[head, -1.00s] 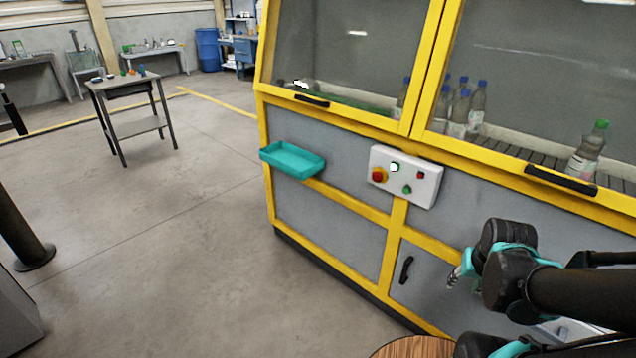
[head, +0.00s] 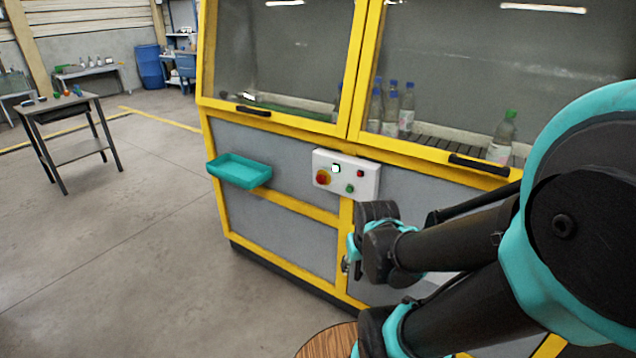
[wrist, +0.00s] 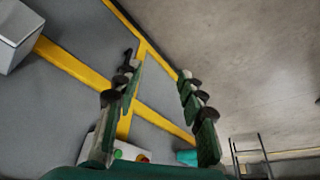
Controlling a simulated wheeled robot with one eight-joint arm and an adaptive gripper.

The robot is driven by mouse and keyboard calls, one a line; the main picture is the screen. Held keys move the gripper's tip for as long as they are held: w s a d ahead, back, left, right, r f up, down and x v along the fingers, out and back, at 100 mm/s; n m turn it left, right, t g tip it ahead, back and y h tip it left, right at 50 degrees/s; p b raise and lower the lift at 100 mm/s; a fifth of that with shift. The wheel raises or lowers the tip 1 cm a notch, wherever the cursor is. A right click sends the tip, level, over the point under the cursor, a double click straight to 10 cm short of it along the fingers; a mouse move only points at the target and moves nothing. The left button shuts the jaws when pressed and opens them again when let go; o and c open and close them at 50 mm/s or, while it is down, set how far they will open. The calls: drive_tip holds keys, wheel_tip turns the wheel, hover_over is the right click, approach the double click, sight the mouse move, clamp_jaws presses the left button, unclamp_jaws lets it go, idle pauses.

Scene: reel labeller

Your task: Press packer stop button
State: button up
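The white control panel (head: 372,181) is on the front of the yellow-framed packer (head: 290,125). It bears a large red knob on yellow (head: 323,177), a lit pale green button (head: 336,168), a small red button (head: 360,173) and a green button (head: 349,188). No label is readable. My gripper (head: 347,264) is below the panel, apart from it, partly hidden by my arm. In the wrist view, my gripper (wrist: 157,70) is open with nothing between its fingers. Green and red buttons (wrist: 118,153) show at the bottom, partly behind the left finger.
A teal tray (head: 240,172) juts out left of the panel. Door handles (head: 478,165) stick out above. A round wooden top (head: 328,343) is below my arm. A small table (head: 65,108) stands far left; the floor between is clear.

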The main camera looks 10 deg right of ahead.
drive_tip(key=shift+c, duration=0.2)
drive_tip(key=shift+c, duration=1.2)
drive_tip(key=shift+w+r+n, duration=0.2)
drive_tip(key=shift+w+n, duration=0.1)
drive_tip(key=shift+w, duration=0.1)
drive_tip(key=shift+c, duration=1.3)
drive_tip(key=w+r+n, duration=0.1)
drive_tip(key=w+n, duration=0.1)
drive_tip(key=w+r+n+h, duration=0.1)
drive_tip(key=w+n, duration=0.1)
drive_tip(key=w, duration=0.1)
drive_tip(key=w+r+n+h, duration=0.1)
drive_tip(key=w+n, duration=0.2)
drive_tip(key=shift+w+a+r, duration=0.2)
drive_tip(key=shift+a+r, duration=0.05)
drive_tip(key=shift+r, duration=0.05)
clamp_jaws()
drive_tip(key=w+a+r+n+t+h, duration=0.1)
drive_tip(key=w+a+r+n+h, duration=0.1)
drive_tip(key=w+a+n, duration=0.5)
drive_tip(key=w+a+r+n+t+h, duration=0.1)
drive_tip(key=w+a+r+n, duration=0.4)
drive_tip(key=w+n, duration=0.7)
drive_tip(key=w+a+h, duration=0.1)
drive_tip(key=w+a, duration=0.1)
drive_tip(key=shift+w+r+h, duration=0.3)
drive_tip(key=shift+w+h, duration=0.1)
